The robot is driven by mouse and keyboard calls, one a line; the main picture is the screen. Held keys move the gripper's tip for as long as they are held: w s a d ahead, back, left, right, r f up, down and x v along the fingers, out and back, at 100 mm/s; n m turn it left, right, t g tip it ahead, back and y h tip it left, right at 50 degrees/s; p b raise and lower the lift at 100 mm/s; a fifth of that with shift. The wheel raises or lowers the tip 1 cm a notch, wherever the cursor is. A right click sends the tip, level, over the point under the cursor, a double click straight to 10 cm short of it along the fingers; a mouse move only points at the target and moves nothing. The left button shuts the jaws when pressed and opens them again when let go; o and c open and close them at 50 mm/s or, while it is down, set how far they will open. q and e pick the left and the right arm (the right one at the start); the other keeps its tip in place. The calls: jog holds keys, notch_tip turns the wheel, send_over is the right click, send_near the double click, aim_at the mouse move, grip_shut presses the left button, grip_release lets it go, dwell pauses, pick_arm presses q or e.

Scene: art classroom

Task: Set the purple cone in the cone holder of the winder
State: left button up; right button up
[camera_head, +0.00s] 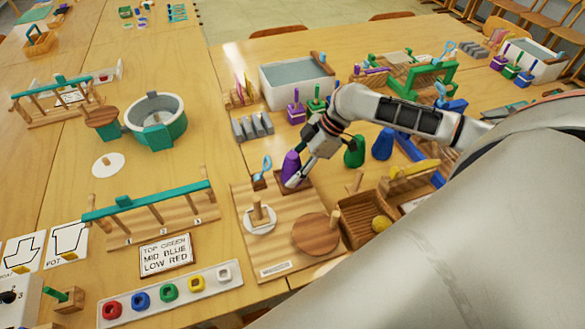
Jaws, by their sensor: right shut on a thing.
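The purple cone (291,163) stands about upright near the back right of the winder's wooden board (285,262). My right gripper (296,180) comes in from the right and is shut on the cone's lower right side. A small dark wooden block (303,179) shows just behind and under the cone; I cannot tell whether the cone's base touches it. The board also carries a white disc with a wooden peg (260,216) and a round wooden disc (316,234). My left gripper is not in view.
A green cone (354,153) and a blue cone (382,144) stand right of my right gripper. A wooden tray (362,228) with a yellow ball is beside the board. A teal-topped rack (150,207) stands to the left. My arm hides much of the right side.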

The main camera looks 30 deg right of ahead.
jog(key=o, duration=1.6)
jog(key=shift+o, duration=0.2)
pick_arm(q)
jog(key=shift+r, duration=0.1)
pick_arm(e)
jog(key=shift+r, duration=0.1)
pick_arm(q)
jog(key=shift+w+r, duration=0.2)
pick_arm(e)
jog(key=v, duration=0.8)
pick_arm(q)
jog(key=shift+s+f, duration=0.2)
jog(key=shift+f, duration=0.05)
